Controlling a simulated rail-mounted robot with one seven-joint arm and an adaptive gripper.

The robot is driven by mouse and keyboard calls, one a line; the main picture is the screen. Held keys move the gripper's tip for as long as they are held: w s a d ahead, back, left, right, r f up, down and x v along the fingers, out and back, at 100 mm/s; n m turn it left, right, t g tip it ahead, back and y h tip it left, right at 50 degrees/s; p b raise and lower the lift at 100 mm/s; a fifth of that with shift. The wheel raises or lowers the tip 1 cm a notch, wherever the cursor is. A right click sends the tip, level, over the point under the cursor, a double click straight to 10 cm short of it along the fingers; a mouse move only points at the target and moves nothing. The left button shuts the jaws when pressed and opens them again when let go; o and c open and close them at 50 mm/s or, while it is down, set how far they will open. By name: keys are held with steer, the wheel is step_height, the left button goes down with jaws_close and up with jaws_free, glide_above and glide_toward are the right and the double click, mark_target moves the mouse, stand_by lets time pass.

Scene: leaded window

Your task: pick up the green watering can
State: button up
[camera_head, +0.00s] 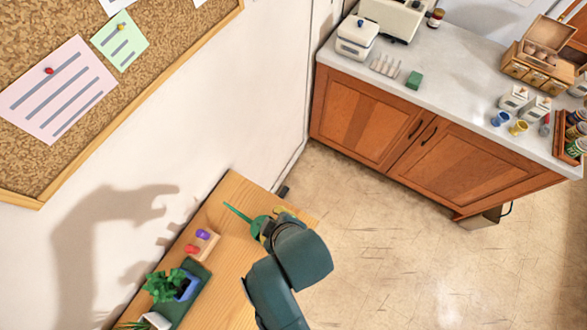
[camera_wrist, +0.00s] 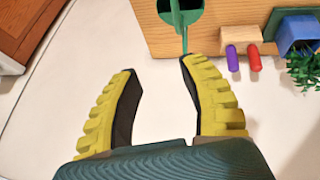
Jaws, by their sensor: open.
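The green watering can (camera_head: 257,224) stands at the right part of the wooden table, its long thin spout pointing up-left in the head view. My gripper hides part of its body there. In the wrist view the can (camera_wrist: 181,14) is at the top edge and partly cut off, with a thin green part reaching down to the right fingertip. My gripper (camera_wrist: 157,68) is open, its yellow-backed fingers apart with nothing between them. The can is beyond the fingertips; whether the right one touches it I cannot tell. In the head view my gripper (camera_head: 273,222) is over the table.
On the wooden table (camera_head: 230,262) a wooden block (camera_head: 205,243) with purple and red pieces sits near the can. A plant in a blue pot (camera_head: 188,287) is on a dark green mat. The wall is close on the left. A counter (camera_head: 440,85) stands apart across open floor.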

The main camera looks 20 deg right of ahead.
step_height(320, 180, up, 3)
steer(key=s+p, duration=0.2)
steer(key=s, duration=0.1)
glide_toward(254, 223)
steer(key=f, duration=0.1)
steer(key=w+d+f, duration=0.1)
steer(key=f, duration=0.1)
steer(key=shift+w+d+f+g, duration=0.15)
steer(key=shift+w+d+g, duration=0.05)
steer(key=shift+w+g, duration=0.15)
jaws_close()
